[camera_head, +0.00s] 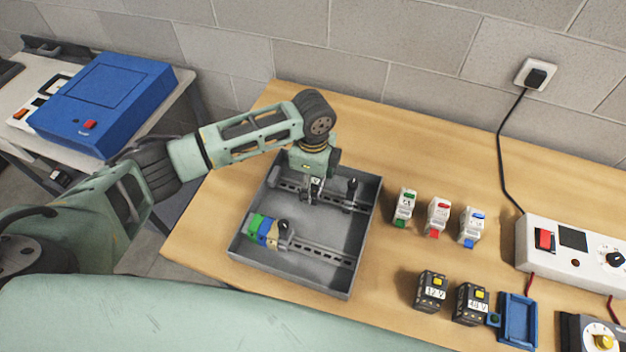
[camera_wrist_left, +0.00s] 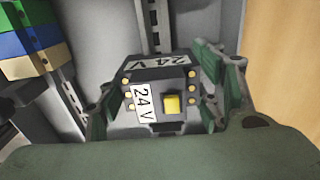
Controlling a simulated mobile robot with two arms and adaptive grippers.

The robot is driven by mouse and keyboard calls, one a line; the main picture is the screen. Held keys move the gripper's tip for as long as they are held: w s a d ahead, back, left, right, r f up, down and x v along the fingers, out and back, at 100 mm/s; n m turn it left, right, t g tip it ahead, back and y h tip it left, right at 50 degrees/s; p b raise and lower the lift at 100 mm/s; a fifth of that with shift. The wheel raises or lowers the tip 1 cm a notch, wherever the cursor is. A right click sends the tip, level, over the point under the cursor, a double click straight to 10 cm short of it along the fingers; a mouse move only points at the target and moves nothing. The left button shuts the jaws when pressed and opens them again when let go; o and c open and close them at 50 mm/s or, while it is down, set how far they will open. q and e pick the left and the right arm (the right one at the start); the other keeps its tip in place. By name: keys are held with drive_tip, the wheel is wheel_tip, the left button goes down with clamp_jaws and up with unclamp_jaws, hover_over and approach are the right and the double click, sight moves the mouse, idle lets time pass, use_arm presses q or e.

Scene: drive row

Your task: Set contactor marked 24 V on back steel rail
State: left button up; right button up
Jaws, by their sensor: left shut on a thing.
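The contactor marked 24 V (camera_wrist_left: 160,92) is dark with white labels and a yellow button. My left gripper (camera_head: 312,190) is shut on it, with a finger on each side in the left wrist view (camera_wrist_left: 166,98). In the head view the gripper reaches down over the back steel rail (camera_head: 338,204), inside a grey metal enclosure (camera_head: 290,287), and mostly hides the contactor. A piece of rail (camera_wrist_left: 153,38) runs out beyond the contactor in the wrist view. I cannot tell whether the contactor touches the rail. My right gripper is not in view.
A dark upright piece (camera_head: 352,188) stands at the back rail's right. The front rail (camera_head: 325,254) carries green, blue and tan blocks (camera_head: 262,229). To the right are white modules (camera_head: 438,217), the 12 V (camera_head: 431,291) and 48 V (camera_head: 471,303) contactors, and a blue tray (camera_head: 517,324).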

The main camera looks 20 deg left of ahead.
use_arm(q)
drive_tip(key=shift+f, duration=0.15)
drive_tip(key=o, duration=1.5)
wheel_tip(320, 180, up, 12)
drive_tip(key=shift+f, duration=0.1)
